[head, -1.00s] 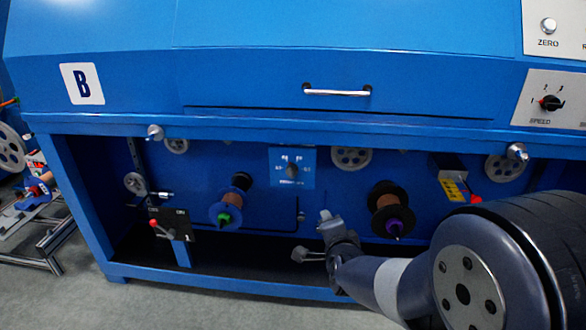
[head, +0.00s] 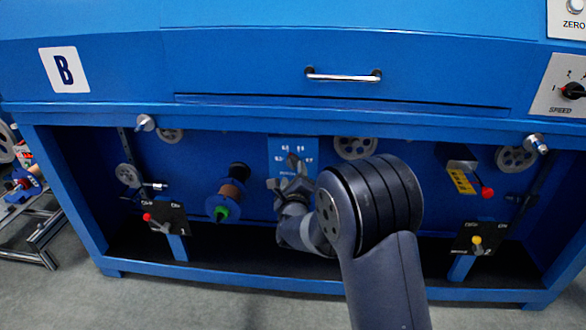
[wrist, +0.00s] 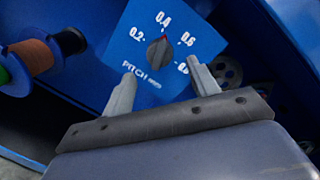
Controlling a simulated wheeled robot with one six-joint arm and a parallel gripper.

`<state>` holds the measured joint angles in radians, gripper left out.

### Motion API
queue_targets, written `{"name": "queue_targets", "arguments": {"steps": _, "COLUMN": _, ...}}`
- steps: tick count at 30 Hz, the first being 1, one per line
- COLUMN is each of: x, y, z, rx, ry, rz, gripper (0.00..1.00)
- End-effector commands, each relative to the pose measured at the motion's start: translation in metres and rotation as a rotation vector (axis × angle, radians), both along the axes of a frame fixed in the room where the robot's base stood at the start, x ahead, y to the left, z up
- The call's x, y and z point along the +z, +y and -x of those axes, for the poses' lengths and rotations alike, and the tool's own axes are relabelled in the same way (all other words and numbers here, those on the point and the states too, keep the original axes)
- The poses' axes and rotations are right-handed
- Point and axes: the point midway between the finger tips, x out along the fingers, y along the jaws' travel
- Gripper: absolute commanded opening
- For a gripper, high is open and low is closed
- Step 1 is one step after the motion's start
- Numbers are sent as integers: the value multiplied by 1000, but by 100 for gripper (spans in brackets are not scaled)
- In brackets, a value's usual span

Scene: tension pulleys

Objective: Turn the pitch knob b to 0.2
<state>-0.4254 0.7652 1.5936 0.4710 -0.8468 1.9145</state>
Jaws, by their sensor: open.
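The pitch knob (wrist: 158,53) is a dark knob on a blue dial plate (wrist: 133,45) marked 0.2, 0.4, 0.6 and a partly hidden higher value. Its red mark points close to 0.4. In the head view the dial plate (head: 306,145) sits on the back wall of machine B, and my gripper covers part of it. My gripper (wrist: 158,85) is open and empty; its two fingers point at the plate, below and to either side of the knob. In the head view my gripper (head: 287,176) is in front of the plate.
A copper-wire spool (head: 229,192) with a green hub is left of the gripper. The machine's overhanging blue front edge (head: 240,122) is above the dial.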

Motion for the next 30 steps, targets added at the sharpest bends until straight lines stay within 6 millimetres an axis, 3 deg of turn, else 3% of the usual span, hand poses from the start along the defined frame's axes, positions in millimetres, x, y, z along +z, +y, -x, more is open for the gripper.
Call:
{"name": "queue_targets", "arguments": {"steps": 3, "x": -2, "y": 1, "z": -20, "rx": -1, "ry": -1, "rz": 0, "gripper": 56}}
{"name": "queue_targets", "arguments": {"steps": 9, "x": -1, "y": 3, "z": -42, "rx": 0, "ry": 0, "rz": 1, "gripper": 56}}
{"name": "queue_targets", "arguments": {"steps": 23, "x": 0, "y": 4, "z": -51, "rx": 1, "ry": 1, "rz": 2, "gripper": 56}}
{"name": "queue_targets", "arguments": {"steps": 30, "x": 0, "y": 4, "z": -51, "rx": 1, "ry": 1, "rz": 2, "gripper": 37}}
